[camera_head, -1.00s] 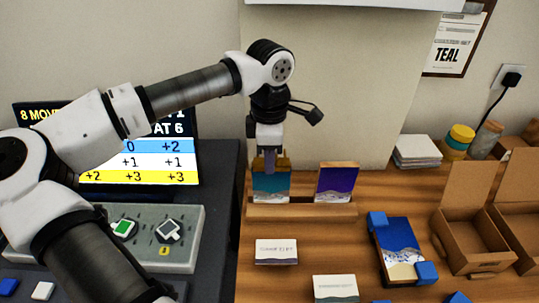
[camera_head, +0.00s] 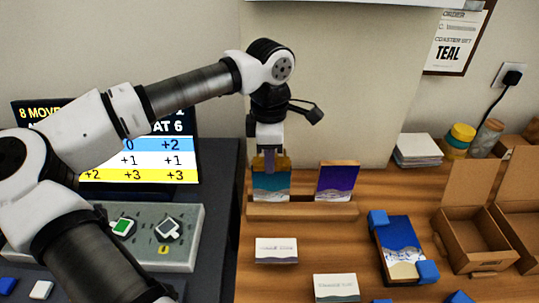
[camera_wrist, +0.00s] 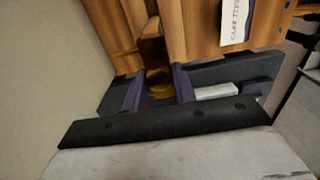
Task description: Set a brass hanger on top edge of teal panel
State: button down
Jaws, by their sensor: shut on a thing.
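The teal panel (camera_head: 271,187) stands upright in a slotted wooden rack (camera_head: 300,211), its front showing a teal and white wave picture. My gripper (camera_head: 270,160) points down directly over its top edge, shut on the brass hanger (camera_head: 285,163). The hanger shows as a yellowish piece around the fingertips, at or very near the panel's top edge. In the wrist view the two purple fingers (camera_wrist: 158,89) flank the dark brass piece (camera_wrist: 160,91). I cannot tell if the hanger is fully seated, as the fingers partly hide it.
A purple panel (camera_head: 337,182) stands right of the teal one in the same rack. A blue and sand panel with blue corner blocks (camera_head: 400,245), white cards (camera_head: 276,250) and open cardboard boxes (camera_head: 475,238) lie nearby. A screen and a grey control box (camera_head: 150,235) are at left.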

dwell(0.4)
jog(key=c, duration=1.1)
grip_release()
jog(key=shift+o, duration=0.2)
jog(key=shift+r+p, duration=2.4)
jog(key=shift+r, duration=1.6)
